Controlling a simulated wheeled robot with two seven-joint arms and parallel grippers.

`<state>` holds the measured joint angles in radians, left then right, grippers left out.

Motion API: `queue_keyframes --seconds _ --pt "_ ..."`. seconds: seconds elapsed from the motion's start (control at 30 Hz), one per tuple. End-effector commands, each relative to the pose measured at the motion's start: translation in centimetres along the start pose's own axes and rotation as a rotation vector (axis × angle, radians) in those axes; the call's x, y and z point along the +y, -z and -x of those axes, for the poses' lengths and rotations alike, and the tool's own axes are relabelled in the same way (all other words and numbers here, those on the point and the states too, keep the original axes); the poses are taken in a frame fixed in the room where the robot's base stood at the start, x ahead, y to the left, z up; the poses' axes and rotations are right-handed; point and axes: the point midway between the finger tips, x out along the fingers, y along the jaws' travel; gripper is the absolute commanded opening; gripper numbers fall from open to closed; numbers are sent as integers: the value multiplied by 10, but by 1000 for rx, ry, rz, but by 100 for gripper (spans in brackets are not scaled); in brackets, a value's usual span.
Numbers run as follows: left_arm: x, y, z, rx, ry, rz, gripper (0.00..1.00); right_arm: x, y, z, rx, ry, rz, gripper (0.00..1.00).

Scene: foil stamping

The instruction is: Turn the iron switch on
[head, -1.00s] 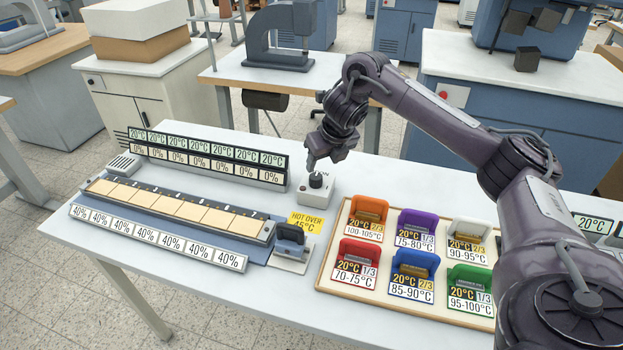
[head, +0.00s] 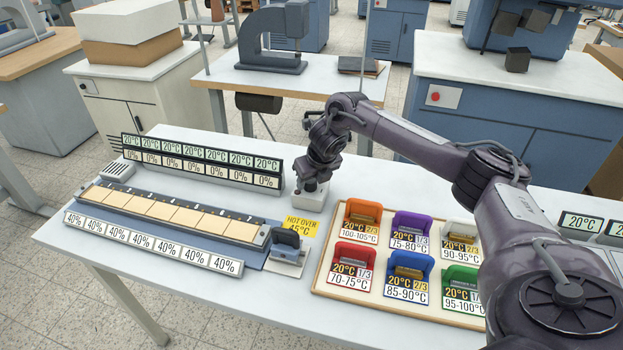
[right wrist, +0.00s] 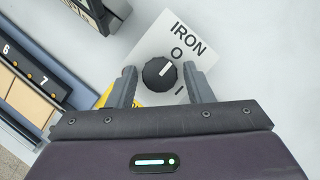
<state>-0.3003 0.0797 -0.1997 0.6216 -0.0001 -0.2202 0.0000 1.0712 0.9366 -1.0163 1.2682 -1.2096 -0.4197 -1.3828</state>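The iron switch is a white box (head: 309,201) on the table with a round black knob (right wrist: 159,73). In the right wrist view it is labelled IRON, with marks O and I; the white line on the knob points up and right, towards O. My right gripper (head: 310,184) is directly over the box, pointing down. In the right wrist view its two fingers (right wrist: 161,85) are apart, one on each side of the knob, with visible gaps. The gripper hides the knob in the head view. My left gripper is not in view.
A yellow HOT OVER 45°C label (head: 302,227) and a dark-handled block (head: 286,242) lie just in front. The strip with numbered cells (head: 170,217) is left, below a display rack (head: 205,163). A wooden tray (head: 322,283) of coloured holders stands right.

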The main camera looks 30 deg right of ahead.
Motion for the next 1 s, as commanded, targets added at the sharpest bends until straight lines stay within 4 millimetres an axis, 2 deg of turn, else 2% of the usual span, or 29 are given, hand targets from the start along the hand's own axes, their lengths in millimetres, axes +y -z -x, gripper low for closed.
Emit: queue_keyframes --seconds 0.03,0.27,0.63,1.0 --pt "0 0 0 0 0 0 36 0 0 0 0 0 0 40" --pt "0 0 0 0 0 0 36 0 0 0 0 0 0 10" --pt "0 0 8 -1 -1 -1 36 1 0 2 1 24 -57 9" --pt "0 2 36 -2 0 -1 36 4 -2 4 3 131 -319 9"
